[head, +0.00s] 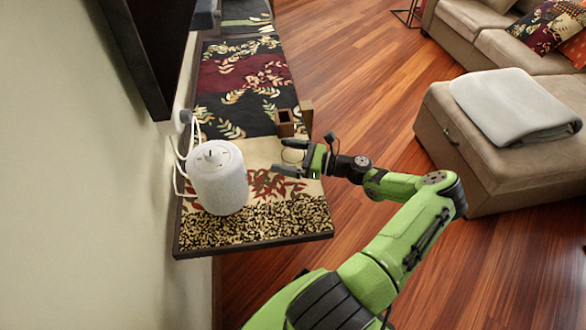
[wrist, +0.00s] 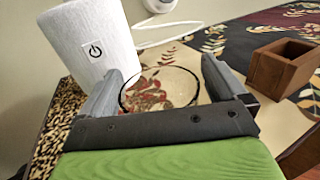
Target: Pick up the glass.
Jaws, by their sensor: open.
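The glass (wrist: 160,90) is clear and round-rimmed, seen through to the leaf-patterned cloth. In the wrist view it lies between the two fingers of my gripper (wrist: 162,88), which are spread open on either side of it. I cannot tell whether either finger touches it. In the head view the glass (head: 293,152) shows faintly near the fingertips of my gripper (head: 291,158), close to the right edge of the narrow table. Its lower part is hard to make out.
A white cylindrical device (head: 219,178) with a power mark stands left of the glass, with white cables behind it. A small brown wooden box (head: 285,123) sits beyond the glass. The narrow table (head: 302,231) runs along the wall. A dark wall-mounted panel (head: 146,45) overhangs at upper left.

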